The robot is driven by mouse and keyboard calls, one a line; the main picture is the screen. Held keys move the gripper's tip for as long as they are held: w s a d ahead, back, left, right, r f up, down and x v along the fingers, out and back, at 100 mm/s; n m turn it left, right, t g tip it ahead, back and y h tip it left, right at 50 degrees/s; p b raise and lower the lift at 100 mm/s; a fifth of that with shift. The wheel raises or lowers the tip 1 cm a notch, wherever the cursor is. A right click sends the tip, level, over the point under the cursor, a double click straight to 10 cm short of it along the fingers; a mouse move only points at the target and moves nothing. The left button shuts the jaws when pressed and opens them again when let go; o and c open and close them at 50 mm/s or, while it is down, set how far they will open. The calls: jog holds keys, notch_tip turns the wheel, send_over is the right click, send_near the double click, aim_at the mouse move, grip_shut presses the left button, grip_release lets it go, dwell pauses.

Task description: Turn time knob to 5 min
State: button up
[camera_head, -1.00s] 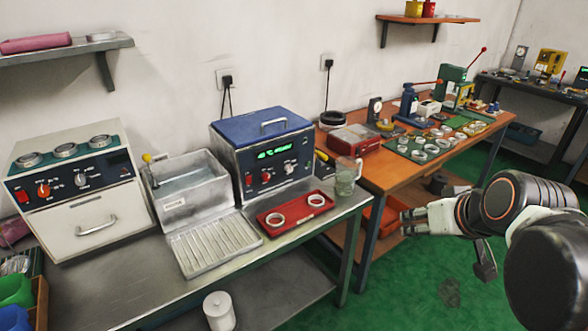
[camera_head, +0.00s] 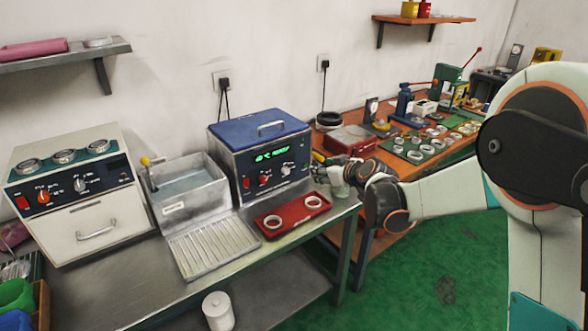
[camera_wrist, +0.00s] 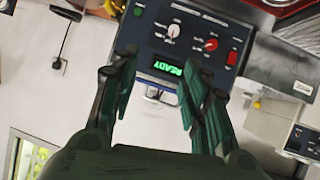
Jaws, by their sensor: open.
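The blue-lidded device (camera_head: 262,150) on the metal bench has a dark front panel with a lit green display, a red knob (camera_head: 265,180) and a white knob (camera_head: 286,169). The wrist view shows this panel upside down, with the white knob (camera_wrist: 173,30), the red knob (camera_wrist: 211,45) and a display reading READY (camera_wrist: 168,68). The knob labels are too small to read, so I cannot tell which is the time knob. My gripper (camera_head: 324,160) is open and empty, right of the panel; its fingers (camera_wrist: 163,75) point toward the panel, apart from the knobs.
A red tray (camera_head: 270,228) with two rings lies before the device. A metal basin (camera_head: 188,188) and a cream unit with knobs (camera_head: 75,205) stand left. The orange bench (camera_head: 405,168) is behind my arm.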

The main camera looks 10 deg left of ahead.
jog(key=n+y, duration=0.1)
send_near(287, 172)
jog(key=b+x, duration=0.4)
jog(key=x, duration=0.4)
jog(key=shift+w, duration=0.15)
jog(key=shift+c, duration=0.4)
grip_shut()
